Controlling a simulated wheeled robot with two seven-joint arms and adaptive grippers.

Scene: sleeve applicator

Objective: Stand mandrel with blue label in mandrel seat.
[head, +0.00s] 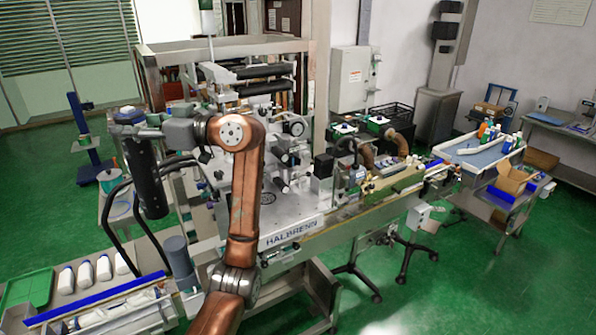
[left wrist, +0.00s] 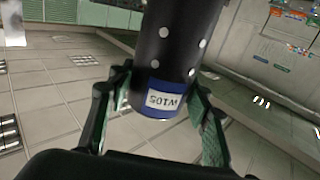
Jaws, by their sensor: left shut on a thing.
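The mandrel with the blue label is a black cylinder with white dots (left wrist: 178,45). Its blue band and white tag (left wrist: 162,100) sit between my left fingers in the left wrist view. My left gripper (left wrist: 155,105) is shut on that labelled end. In the head view, my left gripper (head: 138,130) is at the left of the machine, and the dark mandrel (head: 148,180) hangs below it, nearly upright and slightly tilted, with clear air around its lower end. I cannot make out the mandrel seat with certainty. My right gripper is not in view.
The sleeve machine (head: 290,229) stands right of the mandrel. A grey cylinder (head: 177,256) stands below, near the blue-edged conveyor (head: 110,292) with several white bottles. A green tray (head: 27,288) lies far left. A blue stand (head: 86,140) stands on open green floor behind.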

